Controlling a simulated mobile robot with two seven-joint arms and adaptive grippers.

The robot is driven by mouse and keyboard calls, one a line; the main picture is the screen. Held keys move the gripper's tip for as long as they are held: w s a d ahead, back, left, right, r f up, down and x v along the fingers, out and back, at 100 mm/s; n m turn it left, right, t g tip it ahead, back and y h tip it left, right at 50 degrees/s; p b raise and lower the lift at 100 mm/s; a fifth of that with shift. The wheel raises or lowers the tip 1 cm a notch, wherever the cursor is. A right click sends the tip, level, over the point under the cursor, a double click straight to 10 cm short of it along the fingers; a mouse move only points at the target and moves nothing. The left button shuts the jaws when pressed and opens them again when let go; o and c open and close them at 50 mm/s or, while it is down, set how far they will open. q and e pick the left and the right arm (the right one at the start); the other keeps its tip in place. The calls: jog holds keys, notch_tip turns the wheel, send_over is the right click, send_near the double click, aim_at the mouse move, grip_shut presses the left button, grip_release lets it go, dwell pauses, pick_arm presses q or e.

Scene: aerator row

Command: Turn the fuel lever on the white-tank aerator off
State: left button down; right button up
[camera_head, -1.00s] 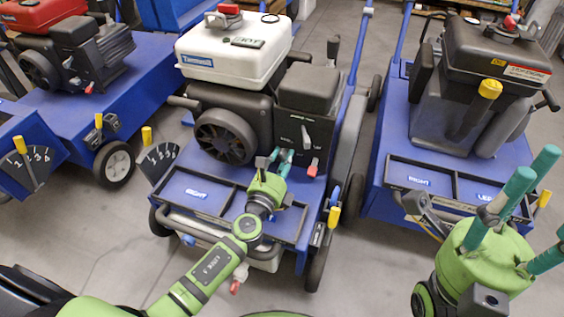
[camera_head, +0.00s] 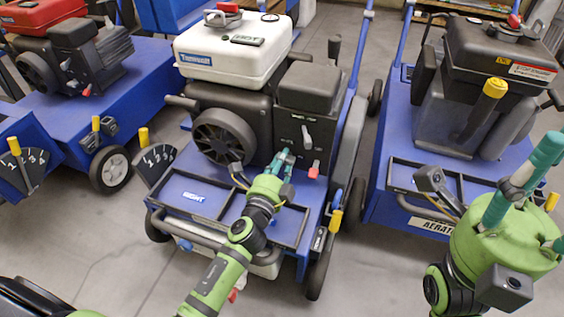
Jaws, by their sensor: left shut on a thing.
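The white-tank aerator (camera_head: 232,45) stands in the middle, its white tank on a black engine above a blue deck. My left gripper (camera_head: 284,157) is at the lower front of the engine, its teal fingers close together. It is shut on a small part that the fingers hide, where the fuel lever appears to be; I cannot read the lever's angle. A grey lever (camera_head: 306,137) and a red-tipped lever (camera_head: 314,169) are to the right of the fingers, apart from them. My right gripper (camera_head: 538,205) is at the right edge, partly cut off, its teal fingers spread and empty.
A dark-tank aerator (camera_head: 500,62) stands at right and a red-tank one (camera_head: 42,14) at left. A numbered dial with a yellow-tipped lever (camera_head: 143,137) is left of the deck. Grey floor (camera_head: 90,235) lies between the machines.

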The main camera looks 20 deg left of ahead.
pick_arm(q)
jog(key=shift+a+f+n, duration=0.15)
jog(key=shift+f+n, duration=0.15)
jog(key=shift+n, duration=0.3)
jog(key=c, duration=1.1)
grip_release()
jog(key=shift+r, duration=0.1)
jog(key=s, duration=1.2)
jog(key=shift+a, duration=0.1)
